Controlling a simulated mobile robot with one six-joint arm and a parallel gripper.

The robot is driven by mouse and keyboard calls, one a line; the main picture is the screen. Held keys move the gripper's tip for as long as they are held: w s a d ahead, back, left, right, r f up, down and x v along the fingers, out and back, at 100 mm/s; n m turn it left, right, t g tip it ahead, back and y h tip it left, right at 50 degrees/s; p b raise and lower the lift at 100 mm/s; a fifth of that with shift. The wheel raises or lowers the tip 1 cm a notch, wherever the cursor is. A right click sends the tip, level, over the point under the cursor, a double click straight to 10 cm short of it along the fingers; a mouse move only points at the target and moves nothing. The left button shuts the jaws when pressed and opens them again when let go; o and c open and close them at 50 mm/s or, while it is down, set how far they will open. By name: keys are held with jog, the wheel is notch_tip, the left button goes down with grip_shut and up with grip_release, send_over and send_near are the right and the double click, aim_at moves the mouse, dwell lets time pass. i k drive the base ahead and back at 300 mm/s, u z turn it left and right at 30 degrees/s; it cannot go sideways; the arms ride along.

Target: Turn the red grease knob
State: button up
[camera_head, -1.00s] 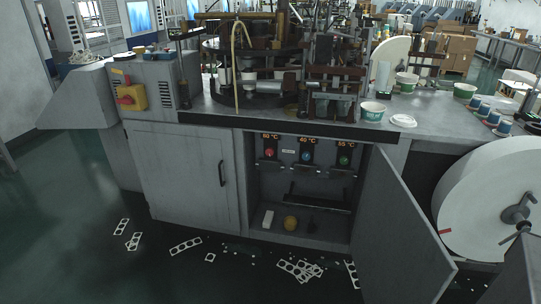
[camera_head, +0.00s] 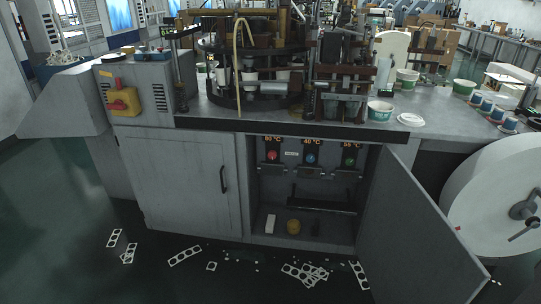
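The red grease knob (camera_head: 272,156) is small and round. It sits at the left of a row of three knobs inside the open cabinet, under an orange temperature display (camera_head: 272,139). A blue knob (camera_head: 310,159) is in the middle and a green knob (camera_head: 349,161) is at the right, each under its own display. The red knob's exact turn angle is too small to tell. My gripper is not in view.
The right cabinet door (camera_head: 425,225) stands open toward me; the left door (camera_head: 178,185) is shut. A large white paper roll (camera_head: 490,190) stands at the right. Paper scraps (camera_head: 305,272) lie on the floor before the cabinet. The worktop (camera_head: 420,136) holds machinery and cups.

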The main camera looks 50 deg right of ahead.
aim_at(272, 154)
jog(key=z, duration=0.4)
jog(key=i, duration=1.05)
jog(key=u, duration=0.2)
